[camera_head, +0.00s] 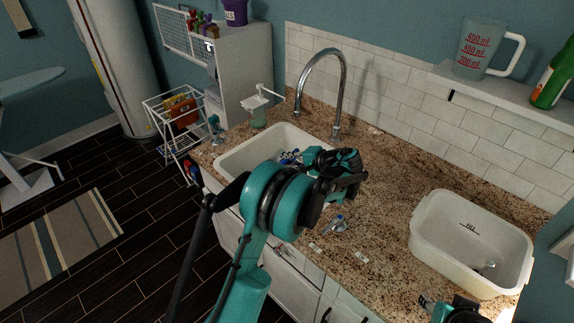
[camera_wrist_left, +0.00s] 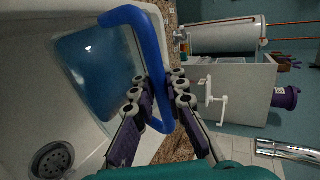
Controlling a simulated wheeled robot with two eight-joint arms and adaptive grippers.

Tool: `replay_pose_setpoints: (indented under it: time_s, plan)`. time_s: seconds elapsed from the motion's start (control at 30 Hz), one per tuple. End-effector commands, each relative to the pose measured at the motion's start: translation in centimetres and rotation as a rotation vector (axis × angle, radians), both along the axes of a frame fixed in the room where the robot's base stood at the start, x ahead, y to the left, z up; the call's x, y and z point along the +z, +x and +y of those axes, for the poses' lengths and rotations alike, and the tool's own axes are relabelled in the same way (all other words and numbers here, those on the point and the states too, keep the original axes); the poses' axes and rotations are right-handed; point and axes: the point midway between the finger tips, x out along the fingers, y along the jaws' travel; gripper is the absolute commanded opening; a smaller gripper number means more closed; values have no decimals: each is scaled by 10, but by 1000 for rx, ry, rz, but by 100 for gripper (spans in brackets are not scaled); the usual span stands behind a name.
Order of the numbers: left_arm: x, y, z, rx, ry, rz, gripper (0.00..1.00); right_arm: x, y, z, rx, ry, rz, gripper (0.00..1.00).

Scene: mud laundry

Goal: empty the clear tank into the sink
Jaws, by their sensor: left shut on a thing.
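The clear tank (camera_wrist_left: 95,65) is a see-through, bluish box with a thick blue handle (camera_wrist_left: 148,50). My left gripper (camera_wrist_left: 160,88) is shut on this handle, with its fingers on both sides. The tank is over or inside the white sink (camera_wrist_left: 35,95); I cannot tell whether it touches the sink. The sink drain (camera_wrist_left: 51,159) is uncovered beside it. My right gripper (camera_head: 452,309) is at the bottom edge, partly cut off.
A curved metal faucet (camera_head: 345,80) rises behind the sink, with a soap dispenser (camera_head: 259,113) to its left. A white tub (camera_head: 425,235) stands at the right of the granite counter (camera_head: 385,185). A small clear-and-blue item (camera_head: 337,224) lies near the front edge.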

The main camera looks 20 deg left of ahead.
Motion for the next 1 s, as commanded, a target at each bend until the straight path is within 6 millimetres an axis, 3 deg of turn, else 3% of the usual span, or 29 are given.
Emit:
replay_pose_setpoints:
  time_s: [0.03,0.1,0.3,0.57,1.0]
  plan:
    - [-9,0,0,-1,57,-9,0,-19,0,0,0,0,0,40]
    - [-8,0,1,-1,140,-23,0,-32,0,0,0,0,0,40]
    - [1,-1,-5,-2,341,-66,0,-61,0,0,0,0,0,40]
    - [11,-2,-11,-2,448,-93,0,-71,0,0,0,0,0,40]
    - [11,-3,-16,-2,508,-104,0,-79,0,0,0,0,0,40]
